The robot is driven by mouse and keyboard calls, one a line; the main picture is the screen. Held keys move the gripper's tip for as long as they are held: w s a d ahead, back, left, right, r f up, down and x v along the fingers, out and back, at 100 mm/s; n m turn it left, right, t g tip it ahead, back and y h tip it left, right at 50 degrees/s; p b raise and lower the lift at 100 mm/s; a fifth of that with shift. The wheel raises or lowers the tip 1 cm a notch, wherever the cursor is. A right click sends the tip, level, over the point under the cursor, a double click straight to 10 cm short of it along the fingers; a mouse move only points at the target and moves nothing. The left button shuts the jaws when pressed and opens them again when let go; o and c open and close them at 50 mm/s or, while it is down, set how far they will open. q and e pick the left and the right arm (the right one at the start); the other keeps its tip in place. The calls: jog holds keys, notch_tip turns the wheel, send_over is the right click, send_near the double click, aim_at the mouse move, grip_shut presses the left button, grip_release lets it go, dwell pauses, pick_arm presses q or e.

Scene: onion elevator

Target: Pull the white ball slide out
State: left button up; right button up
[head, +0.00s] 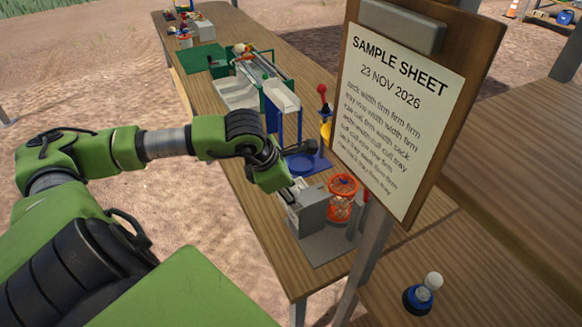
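My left gripper (287,192) reaches in from the left and points down at a grey box (309,212) near the front end of the long wooden table. Its fingertips are small and partly hidden by my wrist, so I cannot tell whether they are open or touch the box. No slide with a white ball shows clearly at the box; my gripper covers part of it. My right gripper is not in view.
An orange wire basket (342,198) stands beside the box on a grey plate (335,245). A blue dish (300,163) and a red-knobbed lever (322,92) are behind. A sample sheet board (395,110) blocks the view at right. White trays (238,93) stand farther back.

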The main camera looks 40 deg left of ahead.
pick_arm(q)
jog(key=shift+r+p, duration=1)
jog(key=shift+r, duration=2)
